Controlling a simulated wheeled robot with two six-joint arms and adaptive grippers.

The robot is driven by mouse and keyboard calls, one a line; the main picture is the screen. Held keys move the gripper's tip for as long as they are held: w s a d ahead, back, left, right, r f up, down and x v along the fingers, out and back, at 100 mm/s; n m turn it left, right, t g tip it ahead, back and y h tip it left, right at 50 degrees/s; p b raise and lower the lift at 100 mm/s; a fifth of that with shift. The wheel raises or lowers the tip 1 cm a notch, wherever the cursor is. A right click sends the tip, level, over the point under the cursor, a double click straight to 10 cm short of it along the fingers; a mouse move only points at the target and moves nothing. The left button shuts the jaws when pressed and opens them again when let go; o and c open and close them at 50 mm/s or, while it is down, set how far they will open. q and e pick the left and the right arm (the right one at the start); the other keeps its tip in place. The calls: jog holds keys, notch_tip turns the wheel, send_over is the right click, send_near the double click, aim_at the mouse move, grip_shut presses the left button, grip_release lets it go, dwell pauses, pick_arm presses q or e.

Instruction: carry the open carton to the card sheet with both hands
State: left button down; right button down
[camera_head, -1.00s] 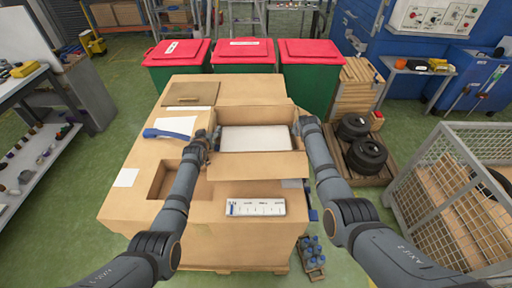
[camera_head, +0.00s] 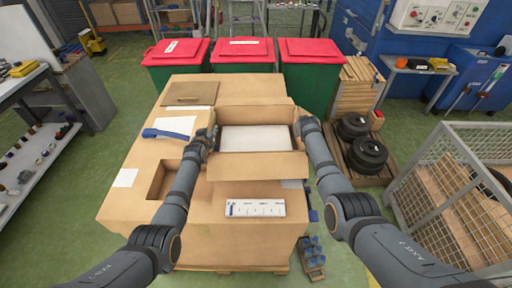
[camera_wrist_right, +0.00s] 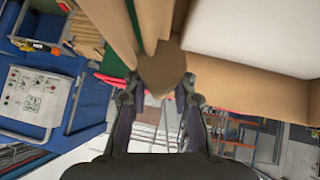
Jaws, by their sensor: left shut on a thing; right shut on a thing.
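The open brown carton (camera_head: 262,167) is in the middle of the head view, over the large cardboard-covered stand. Its flaps are spread and a white block (camera_head: 256,138) fills much of its inside. My left gripper (camera_head: 211,138) is shut on its left side wall. My right gripper (camera_head: 298,125) is shut on its right side wall; the right wrist view shows that gripper (camera_wrist_right: 162,78) closed over a brown cardboard edge. A flat brown sheet (camera_head: 190,93) lies at the back left of the stand. The carton's underside is hidden.
A white sheet with a blue handled tool (camera_head: 166,134) lies left of the carton, near a rectangular opening (camera_head: 163,180) in the stand top. A white ruled label (camera_head: 255,208) is in front. Red-lidded bins (camera_head: 243,52) stand behind; a wire cage (camera_head: 455,185) stands at right.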

pick_arm(q)
jog(key=shift+w+r, duration=0.2)
jog(key=shift+r, duration=0.2)
pick_arm(e)
jog(key=shift+w+r, duration=0.25)
jog(key=shift+r, duration=0.1)
